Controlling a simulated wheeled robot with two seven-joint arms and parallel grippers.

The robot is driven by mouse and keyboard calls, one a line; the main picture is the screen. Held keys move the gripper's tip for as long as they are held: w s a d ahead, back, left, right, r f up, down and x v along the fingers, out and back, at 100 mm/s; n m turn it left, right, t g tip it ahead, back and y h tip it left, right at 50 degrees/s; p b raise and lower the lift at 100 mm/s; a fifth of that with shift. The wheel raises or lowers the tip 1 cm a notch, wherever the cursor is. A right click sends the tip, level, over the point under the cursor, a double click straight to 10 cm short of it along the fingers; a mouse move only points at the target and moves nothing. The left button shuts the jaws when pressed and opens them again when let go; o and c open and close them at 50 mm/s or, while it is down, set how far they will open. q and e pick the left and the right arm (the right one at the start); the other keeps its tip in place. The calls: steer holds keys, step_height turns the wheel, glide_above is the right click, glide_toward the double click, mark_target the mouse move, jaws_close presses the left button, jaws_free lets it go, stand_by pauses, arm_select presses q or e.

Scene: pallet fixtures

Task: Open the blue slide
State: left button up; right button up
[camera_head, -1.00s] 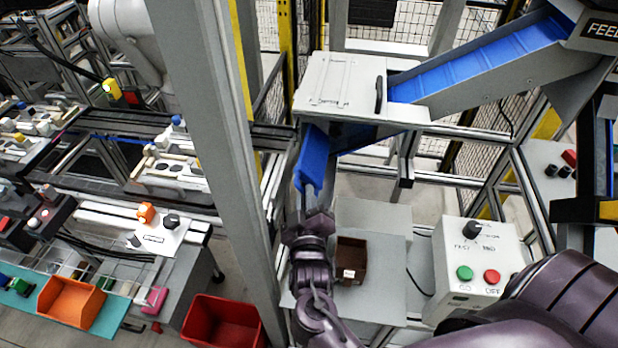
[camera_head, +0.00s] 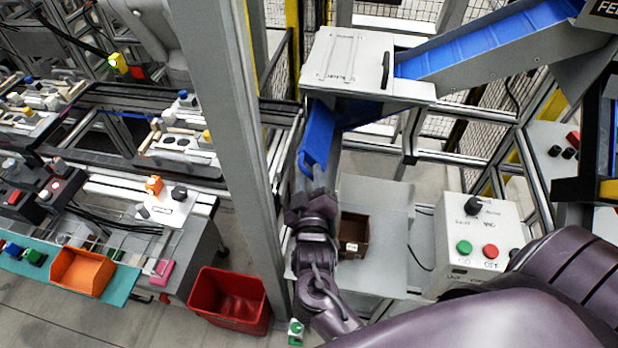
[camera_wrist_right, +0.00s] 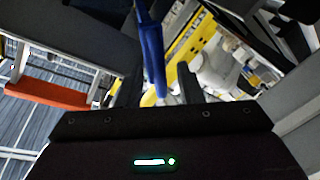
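The blue slide (camera_head: 318,137) hangs steeply down from under a white box (camera_head: 352,62), with a loop-like blue handle at its lower end. My right gripper (camera_head: 312,188) is just below that lower end, its arm reaching up from the bottom right. In the right wrist view, the blue slide (camera_wrist_right: 152,55) runs down between the two dark fingers of my right gripper (camera_wrist_right: 158,92). The fingers are apart, with a gap visible on both sides of the blue part. The contact is too small to make out in the head view. My left gripper is not in view.
A blue chute (camera_head: 480,47) slopes down to the white box from the upper right. A brown bin (camera_head: 353,238) stands close beside my right wrist. A control box (camera_head: 478,235) with green and red buttons is at the right. A grey post (camera_head: 228,150) stands left.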

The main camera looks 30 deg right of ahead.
steer(key=b+v, duration=0.2)
steer(key=v, duration=0.5)
steer(key=shift+s+a, duration=0.15)
steer(key=shift+s, duration=0.2)
